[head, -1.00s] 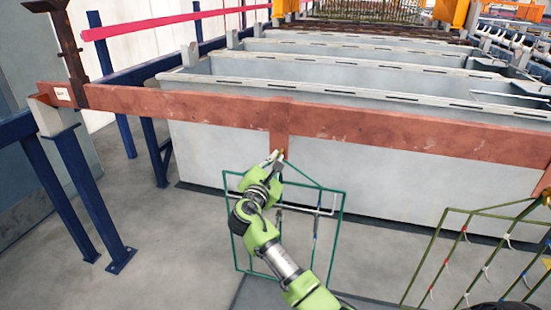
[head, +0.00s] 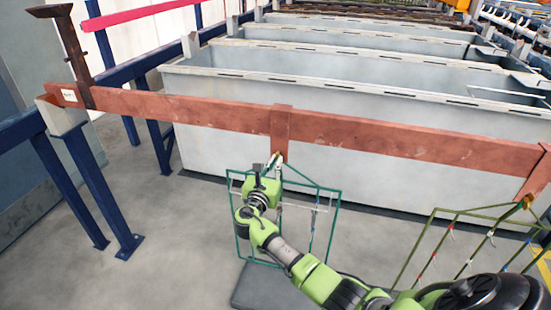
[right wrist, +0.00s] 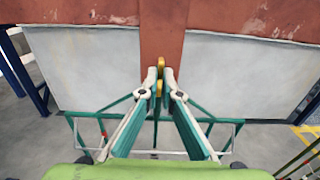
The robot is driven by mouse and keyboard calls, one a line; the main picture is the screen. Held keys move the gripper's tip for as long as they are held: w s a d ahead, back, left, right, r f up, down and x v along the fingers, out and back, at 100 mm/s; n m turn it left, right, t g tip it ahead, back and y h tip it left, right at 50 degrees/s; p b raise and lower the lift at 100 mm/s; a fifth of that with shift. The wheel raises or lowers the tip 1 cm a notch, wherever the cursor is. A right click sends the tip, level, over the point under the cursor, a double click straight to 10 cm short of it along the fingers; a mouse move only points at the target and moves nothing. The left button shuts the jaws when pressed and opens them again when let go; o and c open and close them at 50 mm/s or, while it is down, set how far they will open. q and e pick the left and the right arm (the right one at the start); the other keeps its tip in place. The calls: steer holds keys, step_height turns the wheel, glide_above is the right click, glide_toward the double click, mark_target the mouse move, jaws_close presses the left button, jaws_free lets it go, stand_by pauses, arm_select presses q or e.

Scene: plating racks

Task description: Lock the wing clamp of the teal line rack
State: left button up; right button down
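The teal line rack (head: 331,228) hangs as a thin green wire frame below the red-brown bar (head: 205,107), under its upright plate. It also shows in the right wrist view (right wrist: 76,135). The yellow wing clamp (right wrist: 161,66) is at the plate, standing upright between my right fingertips. My right gripper (head: 275,160) is at the top of the rack. In the right wrist view the right gripper's fingers (right wrist: 162,82) converge closely on both sides of the clamp and look shut on it. In the head view the arm and fingers hide part of the rack and clamp. My left gripper is not in view.
An olive rack (head: 462,228) with coloured hooks hangs at the right. Grey tanks (head: 300,92) stand behind the bar. Blue posts (head: 90,180) support the bar's left end. The floor at the left is clear.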

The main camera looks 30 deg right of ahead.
stand_by(0.4)
steer(key=c, duration=2.2)
jaws_free()
steer(key=shift+c, duration=0.2)
steer(key=v, duration=1.2)
